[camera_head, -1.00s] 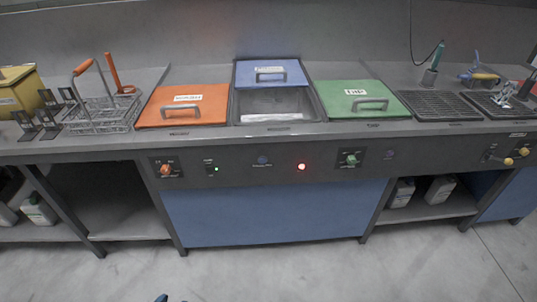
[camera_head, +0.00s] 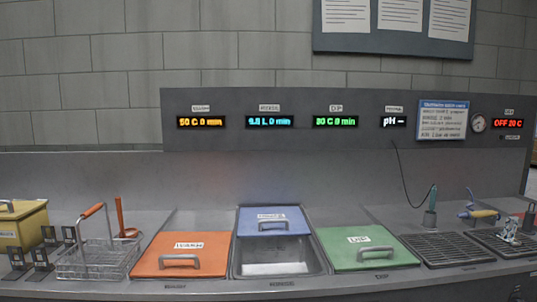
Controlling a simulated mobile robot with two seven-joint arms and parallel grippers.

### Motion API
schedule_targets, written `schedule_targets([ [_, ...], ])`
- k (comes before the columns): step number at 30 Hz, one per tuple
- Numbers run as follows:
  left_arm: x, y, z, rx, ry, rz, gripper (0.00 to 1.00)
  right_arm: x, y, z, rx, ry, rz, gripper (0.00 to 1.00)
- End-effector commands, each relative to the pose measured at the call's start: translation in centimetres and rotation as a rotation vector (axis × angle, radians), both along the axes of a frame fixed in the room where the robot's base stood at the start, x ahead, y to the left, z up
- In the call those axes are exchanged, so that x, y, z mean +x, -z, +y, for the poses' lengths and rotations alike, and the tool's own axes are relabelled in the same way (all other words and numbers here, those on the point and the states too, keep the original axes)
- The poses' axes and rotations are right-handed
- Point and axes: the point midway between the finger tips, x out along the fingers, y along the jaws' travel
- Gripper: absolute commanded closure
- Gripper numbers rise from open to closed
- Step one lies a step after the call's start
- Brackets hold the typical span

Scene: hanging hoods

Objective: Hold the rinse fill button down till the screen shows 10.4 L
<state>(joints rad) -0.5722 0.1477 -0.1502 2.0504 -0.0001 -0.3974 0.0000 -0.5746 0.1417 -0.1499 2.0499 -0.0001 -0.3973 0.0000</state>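The rinse screen (camera_head: 270,121) hangs on the back panel in cyan characters. It seems to read about 9.8 L 0 min, but the first digit is small and blurred. Below it is the rinse tank (camera_head: 275,269), with its blue lid (camera_head: 272,215) slid back and the front part of the basin open. The rinse fill button and the front control panel are outside the view now. Neither of my grippers shows.
An orange lid (camera_head: 180,245) and a green lid (camera_head: 365,239) cover the tanks on either side. A wire basket (camera_head: 97,259) and yellow box (camera_head: 22,227) stand at left. Drain grates (camera_head: 450,248) lie at right. Other screens (camera_head: 201,122) line the panel.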

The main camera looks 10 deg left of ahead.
Motion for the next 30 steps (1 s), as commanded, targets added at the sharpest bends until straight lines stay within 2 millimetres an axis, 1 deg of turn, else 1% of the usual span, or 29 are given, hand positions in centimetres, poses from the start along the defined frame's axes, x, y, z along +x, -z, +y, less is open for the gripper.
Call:
schedule_targets([
  [9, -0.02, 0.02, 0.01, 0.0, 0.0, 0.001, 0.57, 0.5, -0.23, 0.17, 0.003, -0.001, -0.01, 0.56],
  [14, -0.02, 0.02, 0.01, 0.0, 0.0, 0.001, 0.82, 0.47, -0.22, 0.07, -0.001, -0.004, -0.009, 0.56],
  [15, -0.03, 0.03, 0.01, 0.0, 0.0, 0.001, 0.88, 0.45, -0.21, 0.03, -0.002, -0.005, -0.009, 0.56],
  [17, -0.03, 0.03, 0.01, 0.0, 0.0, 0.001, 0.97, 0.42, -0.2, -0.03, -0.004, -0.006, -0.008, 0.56],
  [18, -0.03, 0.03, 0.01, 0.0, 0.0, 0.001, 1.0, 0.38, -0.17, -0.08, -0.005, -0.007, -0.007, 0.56],
  [30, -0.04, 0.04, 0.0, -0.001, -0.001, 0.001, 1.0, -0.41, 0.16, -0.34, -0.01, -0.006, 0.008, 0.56],
])
